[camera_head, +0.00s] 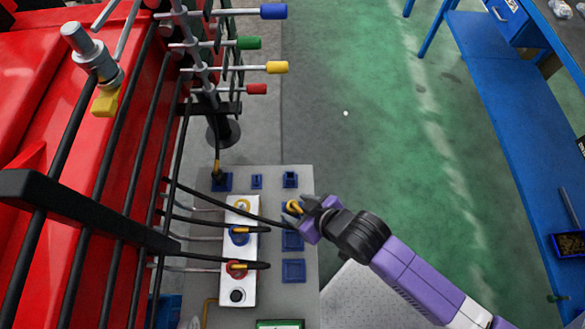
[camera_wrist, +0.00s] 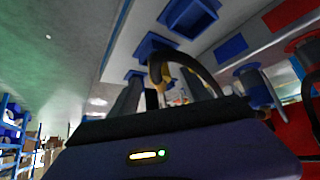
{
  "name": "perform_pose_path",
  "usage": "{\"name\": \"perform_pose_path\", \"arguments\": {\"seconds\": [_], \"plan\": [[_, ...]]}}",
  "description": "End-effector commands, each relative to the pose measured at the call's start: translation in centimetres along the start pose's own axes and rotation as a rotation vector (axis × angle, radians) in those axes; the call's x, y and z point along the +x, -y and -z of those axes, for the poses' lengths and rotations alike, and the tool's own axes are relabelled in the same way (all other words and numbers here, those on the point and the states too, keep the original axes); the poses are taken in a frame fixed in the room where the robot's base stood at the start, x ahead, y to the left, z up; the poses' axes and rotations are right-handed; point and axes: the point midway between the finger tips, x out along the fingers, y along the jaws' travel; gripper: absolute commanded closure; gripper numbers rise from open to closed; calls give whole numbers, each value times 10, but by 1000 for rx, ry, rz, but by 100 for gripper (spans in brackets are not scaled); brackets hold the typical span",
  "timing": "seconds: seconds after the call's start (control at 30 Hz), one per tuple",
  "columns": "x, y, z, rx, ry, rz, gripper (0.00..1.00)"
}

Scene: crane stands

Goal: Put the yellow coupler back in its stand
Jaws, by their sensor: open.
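The yellow coupler (camera_head: 292,207) is at a blue stand in the right-hand column of the grey console, with its black hose coming in from the left. My gripper (camera_head: 303,212) is open right beside the coupler and partly covers it. In the wrist view, a bent black hose end with a yellow band (camera_wrist: 160,72) shows just beyond my gripper, close to a blue stand (camera_wrist: 150,47). I cannot tell whether the coupler is fully seated, because my gripper hides its lower part.
A white panel (camera_head: 252,290) holds a blue coupler (camera_head: 239,235), a red coupler (camera_head: 236,269) and a bare yellow ring (camera_head: 242,204). Other blue stands (camera_head: 293,270) are on the console. Black hoses cross at the left. Coloured levers (camera_head: 250,43) rise behind. Green floor lies open to the right.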

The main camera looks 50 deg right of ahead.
Motion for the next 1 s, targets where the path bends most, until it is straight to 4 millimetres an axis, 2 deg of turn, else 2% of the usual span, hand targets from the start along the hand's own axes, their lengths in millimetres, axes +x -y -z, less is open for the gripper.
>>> {"name": "perform_pose_path", "arguments": {"seconds": [0.03,0.43,0.87,1.0], "plan": [[-7,0,2,0,1,0,45],[-36,0,2,0,0,0,45],[-40,0,0,0,0,0,45],[-53,0,-1,0,0,0,45]]}}
